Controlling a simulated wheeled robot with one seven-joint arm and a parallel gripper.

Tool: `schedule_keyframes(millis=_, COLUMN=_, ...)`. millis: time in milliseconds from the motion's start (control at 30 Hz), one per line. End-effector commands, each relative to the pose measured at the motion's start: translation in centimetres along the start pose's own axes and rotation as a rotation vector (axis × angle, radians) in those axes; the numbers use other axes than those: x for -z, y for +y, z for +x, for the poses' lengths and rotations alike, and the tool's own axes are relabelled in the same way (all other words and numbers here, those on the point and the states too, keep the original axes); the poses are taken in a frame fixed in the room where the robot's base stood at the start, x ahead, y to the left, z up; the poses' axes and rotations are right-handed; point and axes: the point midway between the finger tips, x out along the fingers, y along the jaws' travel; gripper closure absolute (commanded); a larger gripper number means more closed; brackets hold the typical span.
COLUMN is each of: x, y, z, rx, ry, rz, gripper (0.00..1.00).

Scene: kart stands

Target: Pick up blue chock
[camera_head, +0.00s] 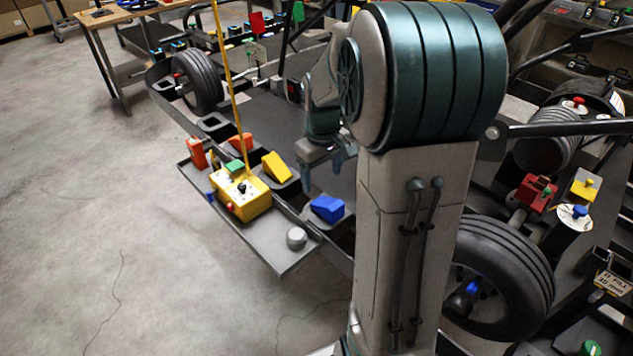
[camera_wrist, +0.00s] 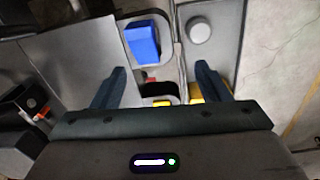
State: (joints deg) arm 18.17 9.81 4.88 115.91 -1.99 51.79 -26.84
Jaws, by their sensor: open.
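The blue chock (camera_head: 327,208) is a wedge-shaped block in a dark holder at the near right end of the row of chocks along the kart's side. In the wrist view the blue chock (camera_wrist: 142,42) lies ahead of the fingertips, between their lines and nearer the left one. My gripper (camera_head: 326,164) is open and empty, above and behind the chock in the head view. It also shows in the wrist view (camera_wrist: 160,72) with its two fingers wide apart.
A yellow chock (camera_head: 277,167) and a red chock (camera_head: 241,142) sit in the same row. A grey tray (camera_head: 283,260) beside it carries a yellow control box (camera_head: 241,195) with a hanging cable and a grey round knob (camera_head: 296,238). A tyre (camera_head: 500,277) stands at right. Floor at left is clear.

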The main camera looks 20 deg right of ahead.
Motion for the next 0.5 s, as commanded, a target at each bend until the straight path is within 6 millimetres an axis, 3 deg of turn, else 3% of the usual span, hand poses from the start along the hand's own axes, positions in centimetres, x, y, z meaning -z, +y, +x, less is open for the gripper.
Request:
schedule_keyframes(millis=100, x=1.1, y=2.3, z=0.5, rx=0.019, ry=-0.022, rz=-0.027, gripper=0.31)
schedule_keyframes(millis=200, x=1.5, y=3.4, z=1.1, rx=0.029, ry=-0.029, rz=-0.044, gripper=0.31)
schedule_keyframes(millis=367, x=1.7, y=4.0, z=2.3, rx=0.035, ry=-0.035, rz=-0.054, gripper=0.31)
schedule_keyframes(millis=500, x=1.5, y=3.9, z=4.9, rx=0.037, ry=-0.038, rz=-0.055, gripper=0.31)
